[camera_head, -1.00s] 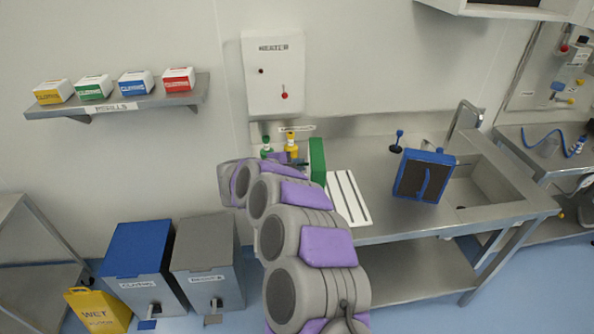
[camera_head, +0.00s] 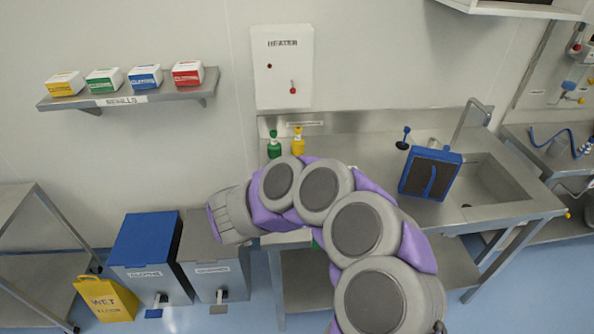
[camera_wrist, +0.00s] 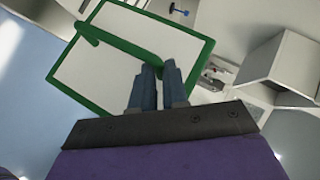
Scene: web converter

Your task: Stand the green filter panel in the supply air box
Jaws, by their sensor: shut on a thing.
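The green filter panel (camera_wrist: 183,88) has a green frame and a pale face, and a green bar crosses that face in the wrist view. My gripper (camera_wrist: 158,68) is shut on the panel at the end of this bar; the fingers hide the exact contact. In the head view only a small green piece (camera_head: 317,237) shows beside my arm, at the counter's front edge. My arm hides the gripper and most of the panel there. I cannot tell for sure which thing is the supply air box; a pale grey box (camera_wrist: 283,75) stands right of the panel in the wrist view.
The steel counter (camera_head: 365,160) carries a blue-framed dark panel (camera_head: 430,174) beside the sink (camera_head: 478,190). Green (camera_head: 274,147) and yellow (camera_head: 298,143) fittings stand at the back. A blue-lidded bin (camera_head: 146,243), a grey bin (camera_head: 212,262) and a yellow floor sign (camera_head: 105,299) stand left.

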